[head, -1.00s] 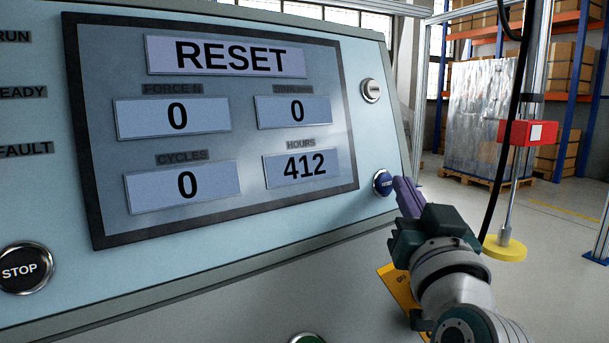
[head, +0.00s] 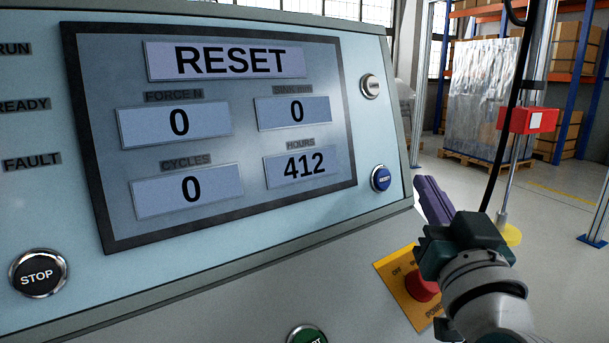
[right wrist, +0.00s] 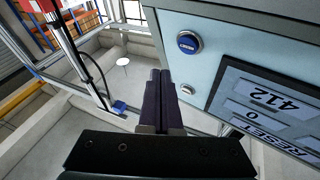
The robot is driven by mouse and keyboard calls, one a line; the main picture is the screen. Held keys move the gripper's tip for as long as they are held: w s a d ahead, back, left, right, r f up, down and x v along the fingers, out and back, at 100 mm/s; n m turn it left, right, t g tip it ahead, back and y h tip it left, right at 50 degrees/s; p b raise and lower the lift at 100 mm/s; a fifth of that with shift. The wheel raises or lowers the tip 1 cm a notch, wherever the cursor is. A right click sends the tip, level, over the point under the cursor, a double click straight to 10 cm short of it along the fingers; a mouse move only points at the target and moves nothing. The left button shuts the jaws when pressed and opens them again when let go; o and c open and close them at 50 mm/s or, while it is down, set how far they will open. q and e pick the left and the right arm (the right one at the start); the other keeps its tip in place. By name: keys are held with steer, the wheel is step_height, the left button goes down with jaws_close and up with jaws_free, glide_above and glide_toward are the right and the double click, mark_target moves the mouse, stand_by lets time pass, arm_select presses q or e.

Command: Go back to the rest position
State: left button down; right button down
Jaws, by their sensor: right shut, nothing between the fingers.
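My right gripper (head: 431,199) is shut and empty, its purple fingers together. In the head view it is to the right of the control panel and apart from the blue reset button (head: 381,179). In the right wrist view the shut fingers (right wrist: 158,75) point past the panel's edge, and the blue button (right wrist: 189,42) shows beside them with a gap. The panel's screen (head: 210,125) reads RESET, with force, sink and cycles at 0 and hours at 412. My left gripper is not in view.
Below the right gripper is a red knob (head: 421,286) on a yellow plate (head: 393,268). A black STOP button (head: 38,273) is at the left and part of a green button (head: 307,336) at the bottom. A post carries a red box (head: 528,120) at the right.

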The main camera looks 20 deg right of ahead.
steer(key=s+a+r+n+g+y+p, duration=0.2)
steer(key=s+a+n+g+y+p, duration=0.45)
steer(key=p, duration=0.45)
steer(key=s+a+r+g+p, duration=0.2)
steer(key=s+g+p, duration=0.3)
steer(key=s, duration=0.4)
steer(key=s+a+r+g+p, duration=0.15)
steer(key=s+g+p, duration=0.25)
steer(key=s, duration=0.5)
step_height(320, 180, up, 38)
steer(key=s+p, duration=0.1)
steer(key=p, duration=3.6)
steer(key=shift+s+d+n+g, duration=0.25)
steer(key=shift+n+g, duration=0.1)
